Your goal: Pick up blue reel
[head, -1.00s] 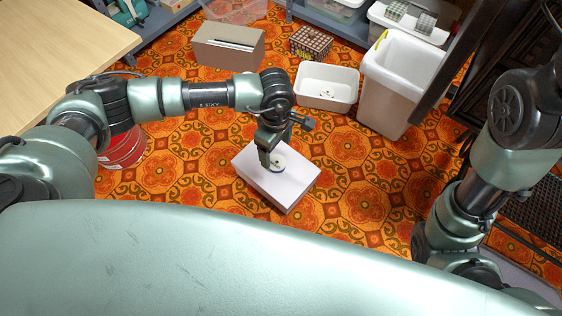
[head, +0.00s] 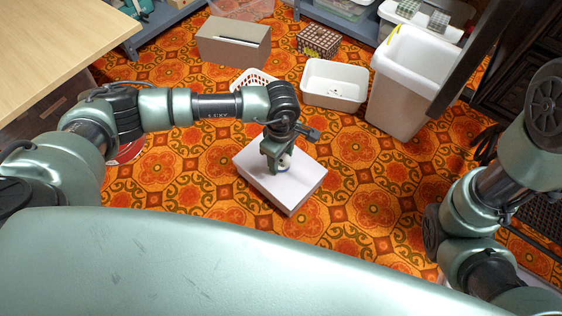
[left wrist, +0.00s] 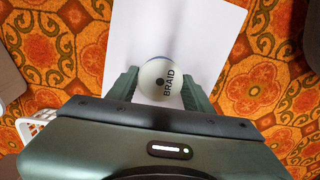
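The reel is a small round spool with a white top lettered "BRAID" and a thin blue rim. In the left wrist view the reel (left wrist: 160,83) lies between the two fingers of my left gripper (left wrist: 160,88). The fingers are apart, one on each side; I cannot tell if they touch it. In the head view the reel (head: 285,162) sits on a white box (head: 290,188), partly hidden by my left gripper (head: 275,160). The box top also shows in the left wrist view (left wrist: 205,35). My right arm is at the right; its gripper is out of sight.
A white rectangular tub (head: 334,85) and a tall white bin (head: 412,85) stand behind the box. A white basket (head: 252,80) is partly behind my left arm. A grey-brown box (head: 233,42) and a checked box (head: 318,41) are farther back. A wooden table (head: 60,40) is at left.

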